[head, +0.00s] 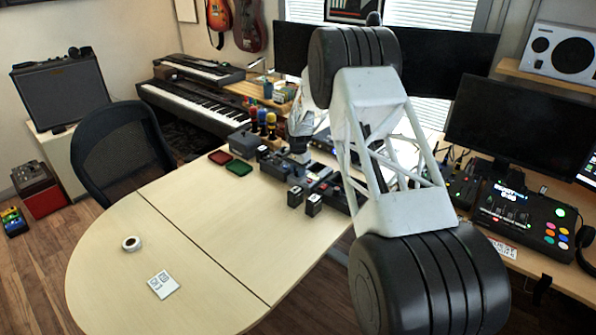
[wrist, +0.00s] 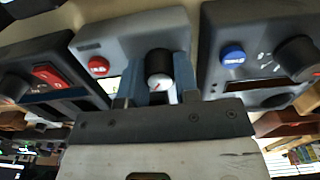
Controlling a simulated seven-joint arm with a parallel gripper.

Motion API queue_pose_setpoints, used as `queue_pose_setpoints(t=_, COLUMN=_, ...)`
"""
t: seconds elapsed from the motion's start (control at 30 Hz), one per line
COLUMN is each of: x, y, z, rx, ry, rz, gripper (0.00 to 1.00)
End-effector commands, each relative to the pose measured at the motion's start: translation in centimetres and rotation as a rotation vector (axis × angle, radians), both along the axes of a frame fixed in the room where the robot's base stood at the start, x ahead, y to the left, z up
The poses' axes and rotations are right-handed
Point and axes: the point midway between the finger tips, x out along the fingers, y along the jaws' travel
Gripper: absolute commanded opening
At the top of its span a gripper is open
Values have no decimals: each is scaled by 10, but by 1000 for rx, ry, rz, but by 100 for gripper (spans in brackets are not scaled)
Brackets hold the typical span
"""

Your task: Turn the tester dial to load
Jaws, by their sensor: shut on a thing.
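In the wrist view a grey box (wrist: 110,42) stands in the middle, with a red button (wrist: 98,66) and a black dial (wrist: 159,62) that has a pale face with a red mark. My gripper (wrist: 161,76) is shut on this dial, one finger on each side of it. Parts of the dial are hidden by the fingers, and I cannot read which setting it points to. In the head view my gripper (head: 299,152) is small, low over the dark devices on the table (head: 215,215), and the dial cannot be made out there.
In the wrist view a box with a blue button (wrist: 232,57) stands close on the right and one with a red switch (wrist: 47,74) on the left. In the head view, red (head: 220,157) and green (head: 239,167) trays lie left of my gripper. The table's near part is mostly clear.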

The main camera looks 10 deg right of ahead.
Motion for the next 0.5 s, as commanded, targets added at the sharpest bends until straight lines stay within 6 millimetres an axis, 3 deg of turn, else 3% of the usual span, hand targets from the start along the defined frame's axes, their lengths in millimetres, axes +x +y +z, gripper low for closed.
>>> queue_pose_setpoints(t=0.5, x=-1, y=0, z=0, rx=0, ry=1, rz=-200, gripper=6)
